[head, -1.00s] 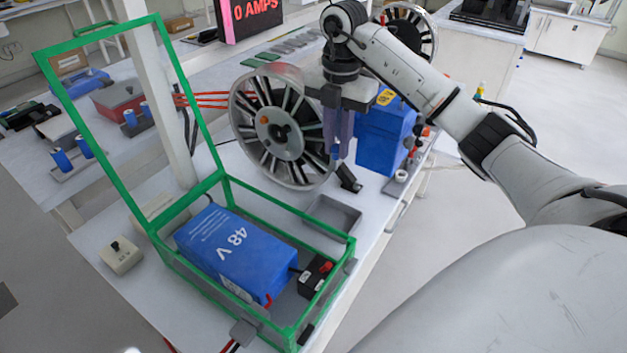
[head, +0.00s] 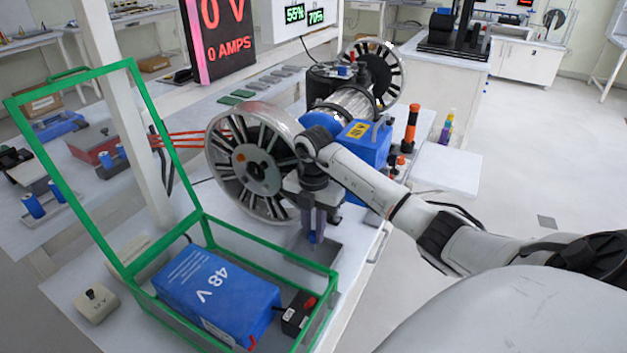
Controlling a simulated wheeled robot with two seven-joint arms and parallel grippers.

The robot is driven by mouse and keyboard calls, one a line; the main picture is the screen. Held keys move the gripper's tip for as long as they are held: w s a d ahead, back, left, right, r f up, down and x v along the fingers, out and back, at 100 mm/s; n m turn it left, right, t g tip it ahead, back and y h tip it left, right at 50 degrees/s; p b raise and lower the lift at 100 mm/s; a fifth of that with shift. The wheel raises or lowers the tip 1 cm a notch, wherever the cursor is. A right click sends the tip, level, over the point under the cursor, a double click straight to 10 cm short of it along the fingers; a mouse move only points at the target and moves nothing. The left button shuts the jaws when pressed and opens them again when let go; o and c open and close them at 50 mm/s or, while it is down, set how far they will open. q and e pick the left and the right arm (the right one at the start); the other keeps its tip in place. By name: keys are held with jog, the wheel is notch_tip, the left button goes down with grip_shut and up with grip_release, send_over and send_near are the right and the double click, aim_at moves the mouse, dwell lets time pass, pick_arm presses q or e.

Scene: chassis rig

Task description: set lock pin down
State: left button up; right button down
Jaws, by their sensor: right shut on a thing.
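My right gripper (head: 317,228) points down beside the spoked wheel (head: 250,165). It is shut on the lock pin (head: 312,238), of which only a small blue part shows between the fingers. The gripper is over the small grey tray (head: 332,250) on the bench. I cannot tell whether the pin touches the tray floor. My left gripper is out of view.
A green frame (head: 240,249) with its lid raised holds a blue 48 V battery (head: 215,290) at the front left. A blue box (head: 364,146) and an orange-black tool (head: 410,128) stand behind my right arm.

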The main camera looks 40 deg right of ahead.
aim_at(313, 232)
jog(key=shift+f, duration=0.9)
jog(key=shift+f, duration=0.1)
jog(key=c, duration=1.7)
grip_release()
jog(key=shift+o, duration=0.3)
notch_tip(313, 232, up, 12)
jog(key=b, duration=0.1)
